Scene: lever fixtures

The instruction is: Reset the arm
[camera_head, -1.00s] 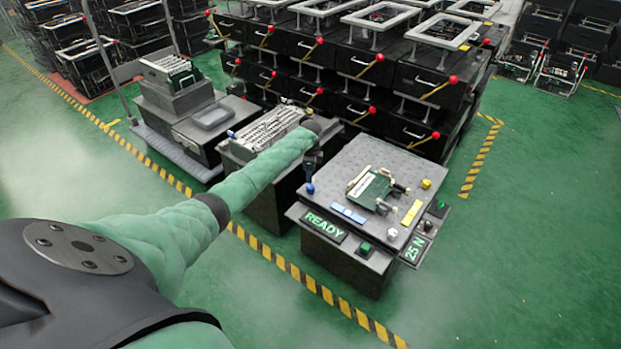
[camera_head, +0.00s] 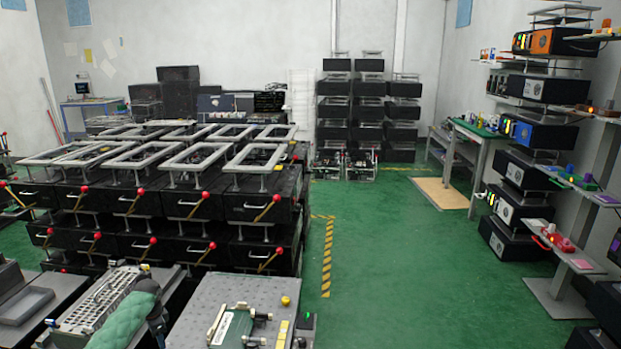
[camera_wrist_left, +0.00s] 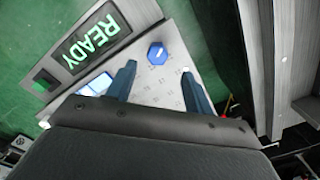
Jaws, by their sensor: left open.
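My left arm, in a green sleeve, comes in at the lower left of the head view. Its dark gripper (camera_head: 157,328) is partly cut off by the bottom edge, just left of the grey perforated fixture top (camera_head: 235,290). In the left wrist view my left gripper (camera_wrist_left: 160,88) has its two fingers apart with nothing between them. A blue hexagonal knob (camera_wrist_left: 157,53) on the fixture shows just beyond the fingers, beside a lit READY sign (camera_wrist_left: 94,42). A green board (camera_head: 233,329) sits on the fixture top. My right gripper is not in view.
A stand with a ribbed metal part (camera_head: 103,297) is left of the fixture. Stacked black drawer units with red-tipped levers (camera_head: 140,192) stand behind. Shelves of devices (camera_head: 530,130) line the right wall. Green floor (camera_head: 420,270) is clear at the centre right.

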